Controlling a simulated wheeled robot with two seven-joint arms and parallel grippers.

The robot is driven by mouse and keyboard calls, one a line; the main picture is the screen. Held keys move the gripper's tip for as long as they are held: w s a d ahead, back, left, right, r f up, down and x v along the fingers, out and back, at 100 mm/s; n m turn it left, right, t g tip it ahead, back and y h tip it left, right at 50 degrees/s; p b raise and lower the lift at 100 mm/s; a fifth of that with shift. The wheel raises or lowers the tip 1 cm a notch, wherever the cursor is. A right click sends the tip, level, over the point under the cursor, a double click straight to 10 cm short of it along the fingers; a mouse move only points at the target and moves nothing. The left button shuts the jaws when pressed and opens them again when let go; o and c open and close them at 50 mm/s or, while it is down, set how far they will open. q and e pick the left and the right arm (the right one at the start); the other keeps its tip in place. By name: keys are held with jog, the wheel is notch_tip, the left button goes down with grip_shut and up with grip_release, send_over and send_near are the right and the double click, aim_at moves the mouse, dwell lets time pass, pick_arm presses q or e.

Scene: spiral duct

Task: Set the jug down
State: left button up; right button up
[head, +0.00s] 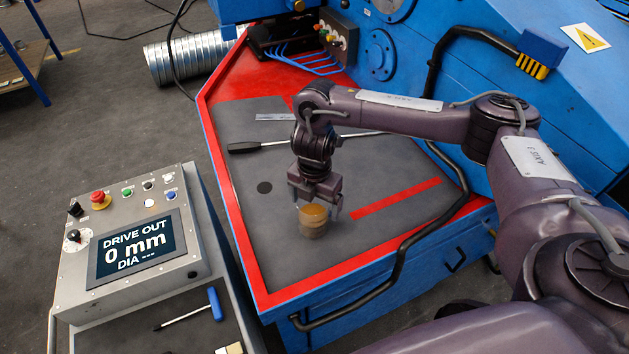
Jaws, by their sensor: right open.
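The jug (313,222) is a small amber-brown vessel standing upright on the grey mat of the red-edged bench. Its top is partly hidden by my right gripper (318,207), which points down over it. The gripper's fingers are apart, one on each side of the jug's upper part. I cannot tell whether either finger touches it. My left gripper is not in view.
A control box (128,245) with a lit screen stands at the left. A screwdriver (215,304) lies below it. A black-handled rod (244,147) lies on the mat behind my gripper. The mat left of the jug is clear.

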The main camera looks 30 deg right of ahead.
notch_tip(320, 180, up, 10)
jog(key=p, duration=0.2)
jog(key=shift+f, duration=0.25)
jog(key=shift+s+f, duration=0.1)
